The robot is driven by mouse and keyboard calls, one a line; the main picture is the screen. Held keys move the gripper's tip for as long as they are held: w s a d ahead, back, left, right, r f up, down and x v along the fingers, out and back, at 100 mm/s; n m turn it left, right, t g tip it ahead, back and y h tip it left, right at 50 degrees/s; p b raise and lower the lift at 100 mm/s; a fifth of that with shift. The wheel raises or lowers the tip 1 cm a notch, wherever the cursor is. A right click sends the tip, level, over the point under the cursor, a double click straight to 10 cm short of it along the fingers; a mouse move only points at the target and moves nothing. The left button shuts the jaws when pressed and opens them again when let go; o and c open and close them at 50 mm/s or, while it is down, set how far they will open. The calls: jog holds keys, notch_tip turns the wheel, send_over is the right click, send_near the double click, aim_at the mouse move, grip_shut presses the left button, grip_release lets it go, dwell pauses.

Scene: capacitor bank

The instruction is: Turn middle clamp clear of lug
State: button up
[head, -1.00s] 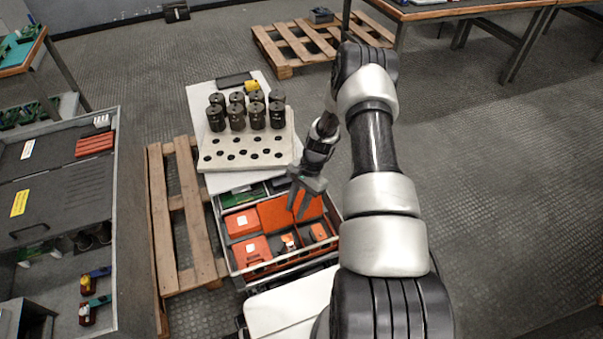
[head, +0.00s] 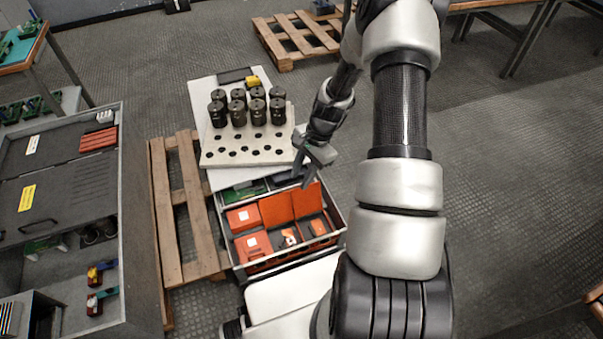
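Two small coloured clamp-like parts show in the open grey cabinet at the left. One has a blue arm and a yellow block (head: 101,272); the other has a green arm over a red and yellow block (head: 102,298). I cannot tell which one is the middle clamp, and no lug can be made out. My gripper (head: 302,178) is far to the right of them, above the back part of the drawer with orange boxes. Its two fingers point down and stand apart, with nothing seen between them.
A white board with holes (head: 245,150) carries several dark cylinders (head: 257,110). The drawer (head: 346,228) below holds orange boxes (head: 253,245). A wooden pallet (head: 174,220) lies between the drawer and the cabinet (head: 138,215).

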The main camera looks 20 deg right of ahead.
aim_at(282, 241)
jog(key=shift+c, duration=0.9)
jog(key=a+f+n+h+b, duration=0.1)
jog(key=a+f+n, duration=0.1)
jog(key=a+f, duration=0.1)
jog(key=s+a+f+n+h+b, duration=0.1)
jog(key=a+f, duration=0.1)
jog(key=f, duration=0.3)
jog(key=s+a+f+n+h+b, duration=0.1)
jog(key=a+f+n, duration=0.1)
jog(key=f, duration=0.3)
jog(key=shift+s+a+n, duration=0.25)
jog(key=shift+a+n, duration=0.05)
jog(key=shift+a, duration=0.5)
jog(key=shift+c, duration=0.5)
notch_tip(282, 241, down, 17)
jog(key=b, duration=0.5)
jog(key=shift+f, duration=0.2)
jog(key=shift+c, duration=0.4)
grip_shut()
